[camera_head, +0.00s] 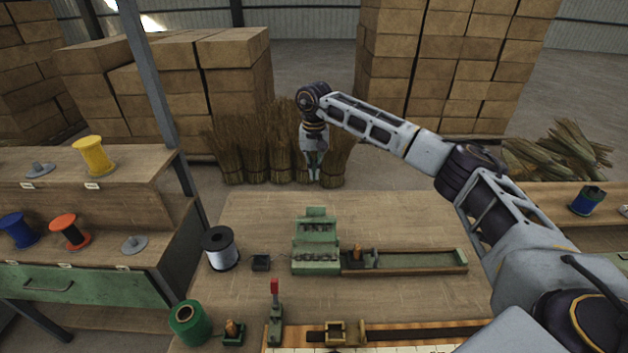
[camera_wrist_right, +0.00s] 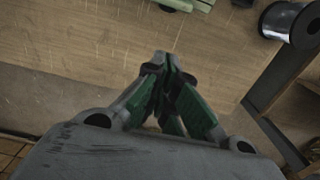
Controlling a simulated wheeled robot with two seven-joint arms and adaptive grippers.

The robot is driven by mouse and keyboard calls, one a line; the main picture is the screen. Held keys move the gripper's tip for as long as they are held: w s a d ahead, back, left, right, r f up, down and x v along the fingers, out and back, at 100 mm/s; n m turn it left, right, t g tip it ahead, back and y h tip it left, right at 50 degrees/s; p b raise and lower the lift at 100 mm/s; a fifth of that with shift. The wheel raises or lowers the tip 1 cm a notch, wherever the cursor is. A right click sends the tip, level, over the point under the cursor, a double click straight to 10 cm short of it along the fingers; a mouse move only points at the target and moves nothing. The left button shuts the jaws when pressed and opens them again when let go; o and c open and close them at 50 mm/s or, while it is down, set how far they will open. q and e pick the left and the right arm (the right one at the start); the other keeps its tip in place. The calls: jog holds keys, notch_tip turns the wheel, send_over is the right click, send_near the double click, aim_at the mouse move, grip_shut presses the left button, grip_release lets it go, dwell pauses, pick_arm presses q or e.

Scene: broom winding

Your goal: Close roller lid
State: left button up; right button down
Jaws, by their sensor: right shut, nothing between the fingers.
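The green roller device (camera_head: 316,262) stands on the workbench. Its green lid (camera_head: 316,226) is tilted up at the back, and small rollers show between the lid and the base. My right gripper (camera_head: 314,178) hangs fingers-down beyond the bench's back edge in the head view, behind the lid and apart from it. In the wrist view, the right gripper's green-padded fingers (camera_wrist_right: 168,62) are together with nothing between them. A green edge of the device (camera_wrist_right: 188,4) shows at the top of that view. My left gripper is not in view.
A spool of pale wire (camera_head: 221,249) stands left of the device. A wooden trough (camera_head: 415,262) runs to its right. A red-handled lever (camera_head: 275,305) and a green spool (camera_head: 190,324) are nearer. Brooms (camera_head: 232,150) stand behind the bench. The bench's back left is clear.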

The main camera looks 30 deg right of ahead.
notch_tip(320, 180, down, 10)
jog(key=p, duration=0.1)
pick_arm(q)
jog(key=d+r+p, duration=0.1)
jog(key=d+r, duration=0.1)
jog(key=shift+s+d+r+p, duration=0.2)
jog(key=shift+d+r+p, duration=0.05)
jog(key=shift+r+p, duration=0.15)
pick_arm(e)
jog(key=s, duration=0.1)
jog(key=s+a+r, duration=0.1)
jog(key=s+r, duration=0.1)
jog(key=shift+s+a, duration=0.3)
jog(key=shift+a, duration=0.05)
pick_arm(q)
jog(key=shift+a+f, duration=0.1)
